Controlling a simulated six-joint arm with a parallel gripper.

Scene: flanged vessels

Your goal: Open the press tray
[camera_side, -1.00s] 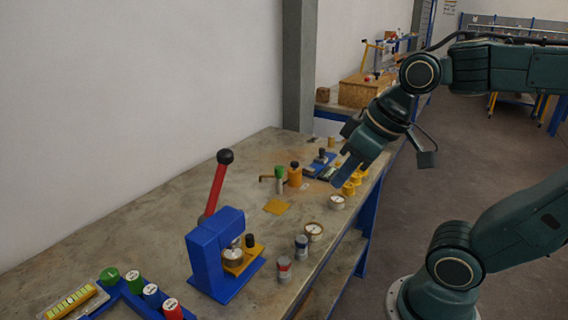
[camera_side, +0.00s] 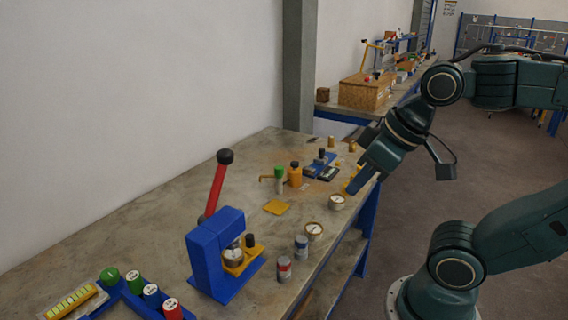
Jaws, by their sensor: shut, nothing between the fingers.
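A blue press (camera_side: 207,258) with a red lever and black knob (camera_side: 217,182) stands on the near part of the bench. Its yellow tray (camera_side: 243,262) shows at the press's right side, with a dark knob (camera_side: 250,240) on it. A round silver piece (camera_side: 233,257) sits in the press opening above the tray. How far the tray is pulled out I cannot tell. My gripper (camera_side: 353,188) is shut and empty over the right edge of the bench, well behind and to the right of the press, touching nothing that I can make out.
Two small grey cylinders (camera_side: 301,247) and two round gauges (camera_side: 314,231) line the bench's right edge. A blue rack (camera_side: 132,300) with coloured cylinders is at front left.

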